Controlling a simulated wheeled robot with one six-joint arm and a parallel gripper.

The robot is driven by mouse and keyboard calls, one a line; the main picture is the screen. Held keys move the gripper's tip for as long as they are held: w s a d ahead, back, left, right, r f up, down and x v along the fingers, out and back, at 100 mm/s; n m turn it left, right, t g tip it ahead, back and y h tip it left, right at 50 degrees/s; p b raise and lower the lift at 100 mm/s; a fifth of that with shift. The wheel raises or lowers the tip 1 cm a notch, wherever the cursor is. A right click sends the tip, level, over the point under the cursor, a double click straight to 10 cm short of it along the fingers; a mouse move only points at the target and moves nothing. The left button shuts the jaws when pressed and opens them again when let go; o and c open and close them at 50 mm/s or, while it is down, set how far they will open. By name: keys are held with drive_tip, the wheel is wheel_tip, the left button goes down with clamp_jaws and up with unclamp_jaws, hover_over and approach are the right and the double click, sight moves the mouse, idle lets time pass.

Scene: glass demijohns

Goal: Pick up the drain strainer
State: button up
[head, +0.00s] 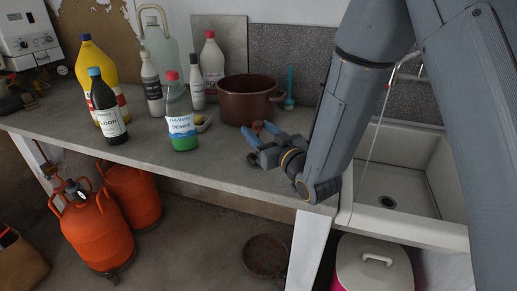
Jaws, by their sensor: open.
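A small dark round thing (252,158) lies on the grey counter, just at the tips of my gripper; it looks like the drain strainer, but it is too small and partly covered to be sure. My gripper (257,146) is open, reaching in from the right low over the counter's front part. Its blue-grey fingers point left. I cannot tell whether a finger touches the dark thing. A small reddish-brown thing (257,127) shows just behind the fingers.
A brown pot (247,100) stands close behind my gripper. Several bottles, including a green-based one (181,118), stand to the left, with a small dish (202,122) beside it. The sink (415,165) is at right. Orange gas cylinders (92,232) stand below the counter.

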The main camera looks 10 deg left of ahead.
drive_tip(key=shift+w+a+p, duration=0.25)
drive_tip(key=shift+w+a, duration=0.05)
drive_tip(key=shift+w, duration=0.25)
drive_tip(key=shift+w+a+p, duration=0.2)
drive_tip(key=shift+w+a, duration=0.05)
drive_tip(key=shift+w, duration=0.3)
drive_tip(key=x, duration=0.1)
drive_tip(key=p+x, duration=0.1)
drive_tip(key=x, duration=0.1)
drive_tip(key=p+x, duration=0.1)
drive_tip(key=shift+w+f, duration=0.3)
drive_tip(key=shift+w, duration=0.05)
clamp_jaws()
